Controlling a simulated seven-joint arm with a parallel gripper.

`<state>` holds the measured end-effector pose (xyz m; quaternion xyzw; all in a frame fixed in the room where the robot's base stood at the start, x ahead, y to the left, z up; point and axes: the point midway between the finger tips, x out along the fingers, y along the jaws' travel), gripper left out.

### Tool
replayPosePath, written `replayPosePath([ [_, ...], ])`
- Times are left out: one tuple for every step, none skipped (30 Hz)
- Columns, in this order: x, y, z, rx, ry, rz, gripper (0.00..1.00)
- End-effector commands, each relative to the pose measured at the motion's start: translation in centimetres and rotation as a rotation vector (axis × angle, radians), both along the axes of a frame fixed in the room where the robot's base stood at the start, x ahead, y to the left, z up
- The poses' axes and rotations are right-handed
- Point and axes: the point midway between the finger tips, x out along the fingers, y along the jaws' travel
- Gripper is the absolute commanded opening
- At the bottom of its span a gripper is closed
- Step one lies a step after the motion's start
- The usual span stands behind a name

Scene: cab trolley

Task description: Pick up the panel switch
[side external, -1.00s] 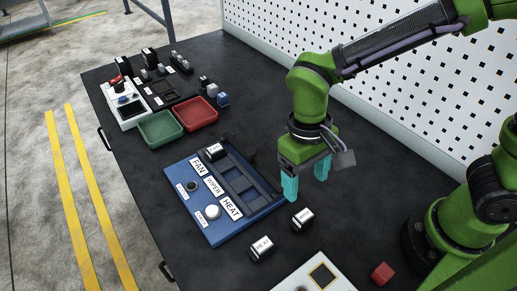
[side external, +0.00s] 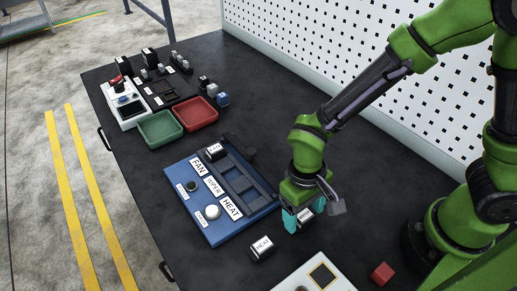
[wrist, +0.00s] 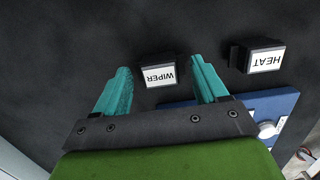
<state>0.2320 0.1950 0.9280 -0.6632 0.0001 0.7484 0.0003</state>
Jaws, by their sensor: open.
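My gripper (side external: 303,220) is open, with teal fingers pointing down over the table. A black panel switch with a white WIPER label (wrist: 160,73) lies between the fingertips in the wrist view, with a gap on either side. In the side view this switch (side external: 306,214) is partly hidden by the fingers. A second switch labelled HEAT (side external: 262,248) lies on the table nearby; it also shows in the wrist view (wrist: 260,58). A third switch (side external: 214,151) sits at the FAN end of the blue panel (side external: 222,237), which has FAN, WIPER and HEAT labels.
Green (side external: 160,128) and red (side external: 198,113) trays stand beyond the panel, with small parts and a white control box (side external: 127,112) behind. A white box (side external: 322,275) is at the front edge and a red cube (side external: 382,272) at right. A perforated wall (side external: 370,80) lines the back.

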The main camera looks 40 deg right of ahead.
Motion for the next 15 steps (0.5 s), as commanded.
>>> replayPosePath([
  [0.00, 0.00, 0.02, 0.000, 0.000, 0.000, 0.71],
  [0.00, 0.00, 0.02, 0.000, 0.000, 0.000, 0.66],
  [0.00, 0.00, 0.03, 0.000, 0.000, 0.000, 0.60],
  [0.00, 0.00, 0.03, 0.000, 0.000, 0.000, 0.56],
  [0.00, 0.00, 0.03, 0.000, 0.000, 0.000, 0.51],
  [0.00, 0.00, 0.04, 0.000, 0.000, 0.000, 0.45],
  [0.00, 0.00, 0.04, 0.000, 0.000, 0.000, 0.40],
  [0.01, 0.00, 0.04, 0.000, 0.000, 0.000, 0.36],
  [0.02, 0.00, 0.05, 0.000, 0.000, 0.000, 0.31],
  [0.02, 0.00, 0.05, 0.000, 0.000, 0.001, 0.31],
  [0.02, 0.00, 0.05, 0.000, 0.000, 0.000, 0.31],
  [0.02, 0.00, 0.05, 0.000, 0.000, 0.000, 0.31],
  [0.02, 0.00, 0.06, 0.000, 0.000, 0.001, 0.31],
  [0.02, 0.00, 0.06, 0.000, 0.000, 0.001, 0.31],
  [0.02, 0.01, 0.12, 0.000, 0.000, 0.000, 0.31],
])
